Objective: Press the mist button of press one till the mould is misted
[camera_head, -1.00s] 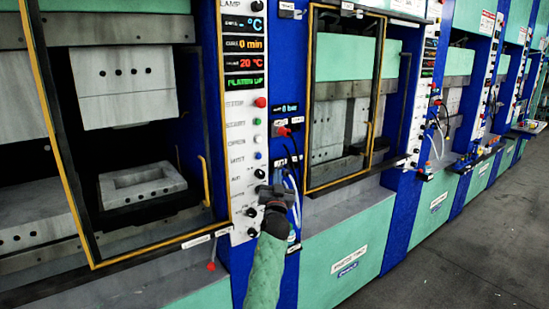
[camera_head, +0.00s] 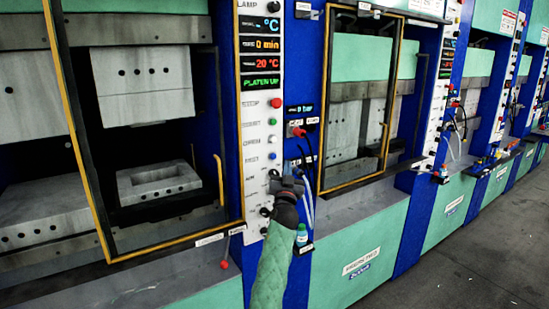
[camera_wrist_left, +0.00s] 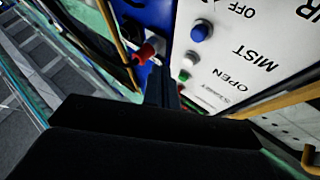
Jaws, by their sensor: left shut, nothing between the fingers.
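The mist button is a blue knob (camera_head: 272,156) on the white control panel (camera_head: 262,200) of the nearest press. It also shows in the left wrist view as a blue button (camera_wrist_left: 200,31) in line with the MIST label. My left gripper (camera_head: 287,186) is shut and empty, at the panel's right edge just below the mist button. In the left wrist view its dark fingers (camera_wrist_left: 160,86) are apart from the button. The grey mould block (camera_head: 156,182) with a recess sits on the lower platen, below a raised upper block (camera_head: 142,85). My right gripper is not in view.
Above the blue button are a white button, a green button (camera_head: 272,122) and a red one (camera_head: 276,102). Red-tipped fittings and hoses (camera_head: 306,150) hang right of the panel. A yellow-edged guard frame (camera_head: 75,130) stands left. More presses line the right; the floor (camera_head: 470,260) is clear.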

